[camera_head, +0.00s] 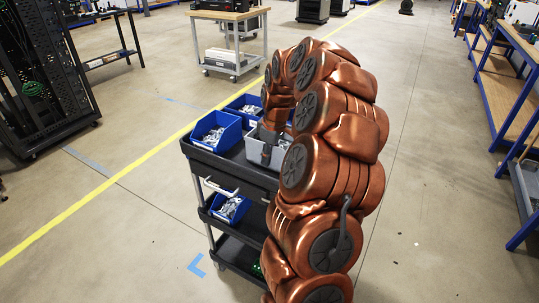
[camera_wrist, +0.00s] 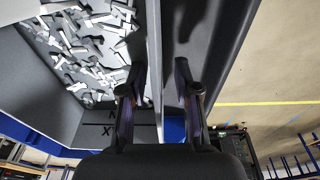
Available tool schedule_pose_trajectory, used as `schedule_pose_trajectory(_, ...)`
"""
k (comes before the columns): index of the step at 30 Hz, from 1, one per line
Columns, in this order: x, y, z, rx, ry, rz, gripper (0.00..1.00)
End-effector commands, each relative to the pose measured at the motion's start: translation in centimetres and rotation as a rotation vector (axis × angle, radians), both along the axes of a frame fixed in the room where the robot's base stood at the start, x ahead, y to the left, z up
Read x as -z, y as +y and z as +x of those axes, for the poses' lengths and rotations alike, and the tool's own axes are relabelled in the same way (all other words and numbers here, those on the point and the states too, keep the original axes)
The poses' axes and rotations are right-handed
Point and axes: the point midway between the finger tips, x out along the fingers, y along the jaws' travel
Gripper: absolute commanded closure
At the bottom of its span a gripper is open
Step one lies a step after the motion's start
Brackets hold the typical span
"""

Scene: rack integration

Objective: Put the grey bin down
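The grey bin (camera_head: 256,146), filled with light metal parts, sits among blue bins at the top of the black cart (camera_head: 233,165). My arm hides much of its right side. My gripper (camera_head: 267,152) is at the bin's near side, pointing down. In the wrist view the grey bin (camera_wrist: 90,120) fills the left. My gripper's two fingers (camera_wrist: 158,88) straddle its wall, one inside and one outside. The fingers are apart, with a visible gap between the wall and the right finger. The bin appears to rest on the cart's top; its underside is hidden.
Two blue bins with parts stand on the cart top, one at the left (camera_head: 216,131) and one behind (camera_head: 244,107). Another blue bin (camera_head: 231,208) is on the middle shelf. A black rack (camera_head: 45,80) stands at the left, workbenches (camera_head: 505,95) at the right. The floor around the cart is clear.

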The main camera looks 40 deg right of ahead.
Motion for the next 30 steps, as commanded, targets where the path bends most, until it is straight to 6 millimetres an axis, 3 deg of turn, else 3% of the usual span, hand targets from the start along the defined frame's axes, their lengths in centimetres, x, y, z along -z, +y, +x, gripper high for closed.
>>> schedule_pose_trajectory(11,-1.2,-0.1,-0.1,0.0,-0.002,-0.001,0.69)
schedule_pose_trajectory(24,-8.6,-0.2,-1.2,0.0,-0.002,-0.002,0.69)
schedule_pose_trajectory(30,-10.9,-0.2,-1.6,-0.001,0.001,-0.001,0.69)
